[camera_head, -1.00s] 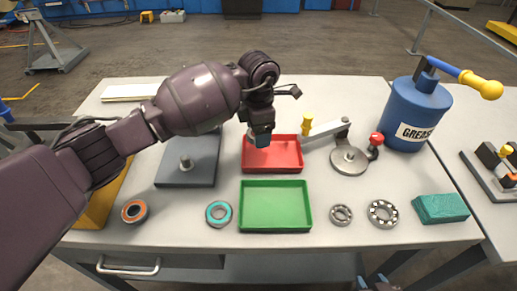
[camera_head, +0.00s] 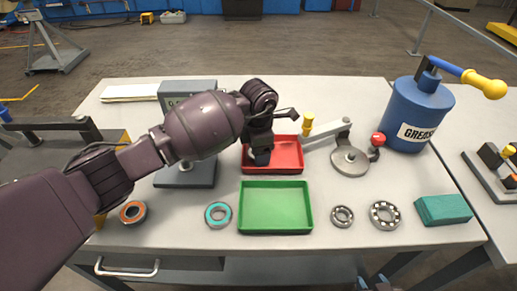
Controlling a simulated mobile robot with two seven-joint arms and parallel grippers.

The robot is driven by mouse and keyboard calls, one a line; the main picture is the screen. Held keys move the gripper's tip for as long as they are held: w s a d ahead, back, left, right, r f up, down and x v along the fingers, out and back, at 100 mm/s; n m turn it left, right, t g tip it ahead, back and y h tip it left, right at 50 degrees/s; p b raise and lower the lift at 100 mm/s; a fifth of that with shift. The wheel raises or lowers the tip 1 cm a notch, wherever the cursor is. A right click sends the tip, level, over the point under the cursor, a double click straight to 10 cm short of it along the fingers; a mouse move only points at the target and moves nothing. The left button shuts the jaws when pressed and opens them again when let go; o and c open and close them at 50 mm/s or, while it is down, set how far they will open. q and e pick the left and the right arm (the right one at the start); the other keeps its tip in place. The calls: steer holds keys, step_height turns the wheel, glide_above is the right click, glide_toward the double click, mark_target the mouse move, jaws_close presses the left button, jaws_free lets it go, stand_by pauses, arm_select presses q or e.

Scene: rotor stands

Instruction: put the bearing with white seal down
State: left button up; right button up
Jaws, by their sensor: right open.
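My left arm reaches in from the left, and its gripper (camera_head: 261,159) points down into the red tray (camera_head: 288,169). Its fingertips are dark and hard to make out, so I cannot tell whether they are open or shut. I do not see a bearing with a white seal; the gripper and wrist hide part of the red tray. My right gripper (camera_head: 373,284) shows only its tips at the bottom edge, open and apart from the objects. An orange-sealed bearing (camera_head: 133,203) and a teal-sealed bearing (camera_head: 209,217) lie at the front left.
A green tray (camera_head: 275,231) is empty at the front middle. Two open metal bearings (camera_head: 342,208) (camera_head: 384,204) and a teal block (camera_head: 443,209) lie to its right. A grey stand (camera_head: 205,177), a lever fixture (camera_head: 350,163) and a blue grease can (camera_head: 412,112) stand behind.

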arm_select(q)
steer(key=shift+f, duration=0.25)
steer(key=shift+s+a+f, duration=0.1)
steer(key=shift+s+f, duration=0.1)
steer(key=shift+f, duration=0.3)
steer(key=o, duration=0.6)
steer(key=shift+f, duration=0.1)
steer(key=shift+o, duration=0.2)
steer(key=shift+b, duration=0.3)
steer(key=shift+f, duration=0.1)
step_height(320, 180, up, 14)
steer(key=p, duration=0.1)
steer(key=shift+w+p, duration=0.2)
steer(key=shift+p, duration=0.15)
